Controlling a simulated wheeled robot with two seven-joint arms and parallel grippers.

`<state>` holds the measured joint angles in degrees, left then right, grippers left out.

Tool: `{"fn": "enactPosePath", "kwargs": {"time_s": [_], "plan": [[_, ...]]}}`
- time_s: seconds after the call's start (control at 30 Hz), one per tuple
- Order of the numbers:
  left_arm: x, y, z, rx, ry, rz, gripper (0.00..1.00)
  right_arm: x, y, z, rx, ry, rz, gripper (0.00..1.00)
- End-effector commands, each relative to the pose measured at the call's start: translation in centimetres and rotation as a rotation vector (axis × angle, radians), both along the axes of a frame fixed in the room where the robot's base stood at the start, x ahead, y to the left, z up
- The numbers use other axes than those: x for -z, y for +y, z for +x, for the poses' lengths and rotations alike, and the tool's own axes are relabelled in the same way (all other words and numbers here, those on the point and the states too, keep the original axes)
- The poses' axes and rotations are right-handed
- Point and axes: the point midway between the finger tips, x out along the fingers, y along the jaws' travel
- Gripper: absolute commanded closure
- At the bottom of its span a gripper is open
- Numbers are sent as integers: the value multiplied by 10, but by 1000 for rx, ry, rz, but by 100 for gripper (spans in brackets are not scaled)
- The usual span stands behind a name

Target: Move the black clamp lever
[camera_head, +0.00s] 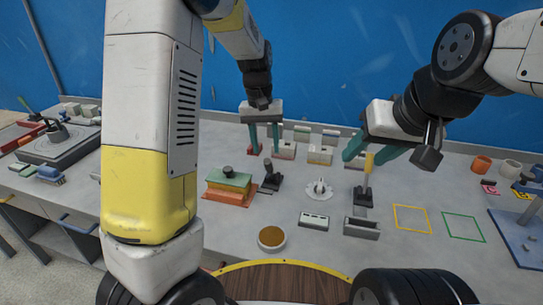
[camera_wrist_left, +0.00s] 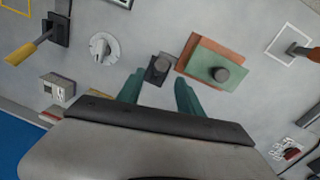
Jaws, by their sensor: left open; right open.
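The black clamp lever (camera_head: 272,178) stands on a small dark base in the middle of the table, beside a green block with a black knob. It also shows in the left wrist view (camera_wrist_left: 158,68), just beyond and between my fingertips. My left gripper (camera_head: 264,148) is open and empty, its teal fingers pointing down above and behind the lever, apart from it. My right gripper (camera_head: 372,156) is open near a yellow-handled lever (camera_head: 367,177) on a dark base; I cannot tell whether they touch.
The green block (camera_head: 230,181) sits on an orange base left of the lever. A white round dial (camera_head: 319,190), a grey slotted block (camera_head: 361,229) and a small bowl (camera_head: 271,238) are nearby. Yellow (camera_head: 411,218) and green outlined squares at right are empty. Small boxes line the back.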

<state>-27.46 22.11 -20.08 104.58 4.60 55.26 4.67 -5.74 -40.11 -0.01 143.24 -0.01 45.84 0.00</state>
Motion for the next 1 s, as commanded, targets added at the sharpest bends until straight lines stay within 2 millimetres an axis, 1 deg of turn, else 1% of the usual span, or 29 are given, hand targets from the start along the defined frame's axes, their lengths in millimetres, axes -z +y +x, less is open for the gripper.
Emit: {"fn": "enactPosePath", "kwargs": {"time_s": [0.17, 0.3, 0.4, 0.5, 0.63, 0.87, 1.0], "plan": [[24, -1, -1, 0, 6, 3, 57, 0, 0, 0, 0, 0, 0, 51], [47, -4, -1, 0, 6, 2, 57, 0, 0, 0, 0, 0, 0, 51], [61, -5, -1, -1, 4, 2, 57, 0, 0, 0, 0, 0, 0, 51], [70, -6, -1, -1, 3, 1, 57, 0, 0, 0, 0, 0, 0, 51], [75, -6, -1, -1, 2, 1, 57, 0, 0, 0, 0, 0, 0, 51], [76, -6, -1, -1, 1, 0, 57, 0, 0, 0, 0, 0, 0, 51], [75, -6, -1, -1, 1, 0, 84, 0, 0, 0, 0, 0, 0, 51]]}}
